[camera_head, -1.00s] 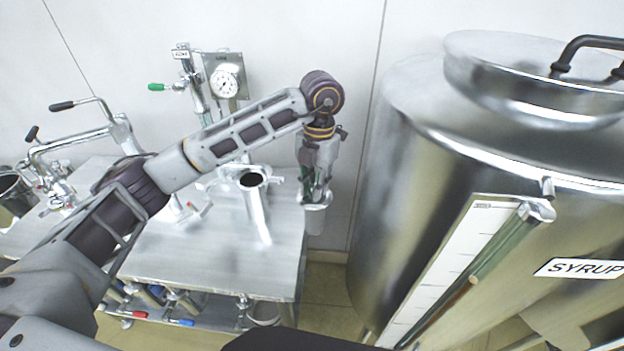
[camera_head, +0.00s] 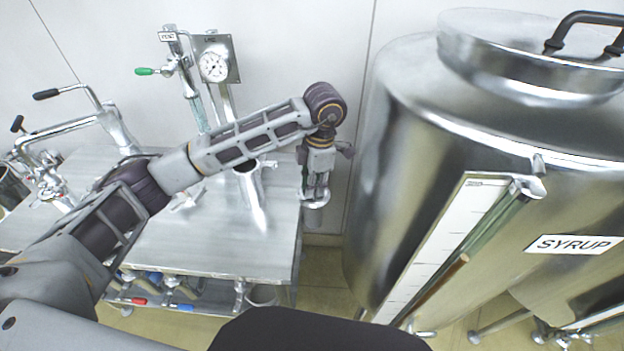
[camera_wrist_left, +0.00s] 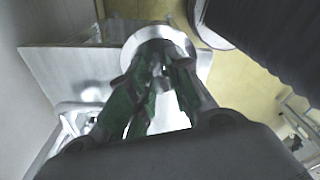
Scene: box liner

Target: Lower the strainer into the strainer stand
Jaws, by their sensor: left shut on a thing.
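My left gripper (camera_head: 317,188) hangs pointing down just past the right edge of the table. It is shut on the strainer (camera_head: 316,201), a shiny metal piece with a round flange, held in the air. In the left wrist view the strainer's pale round flange (camera_wrist_left: 183,40) shows beyond the green-padded fingers (camera_wrist_left: 158,85). Its lower body is mostly hidden. An upright open-topped metal tube (camera_head: 252,200) on the table looks like the strainer stand. It is left of the strainer and apart from it, its top partly behind my forearm. My right gripper is out of view.
The steel table (camera_head: 200,240) carries valves and pipes at the left and a pressure gauge (camera_head: 213,66) at the back. A large syrup tank (camera_head: 400,150) with a sight glass stands close on the right. A narrow floor gap lies between table and tank.

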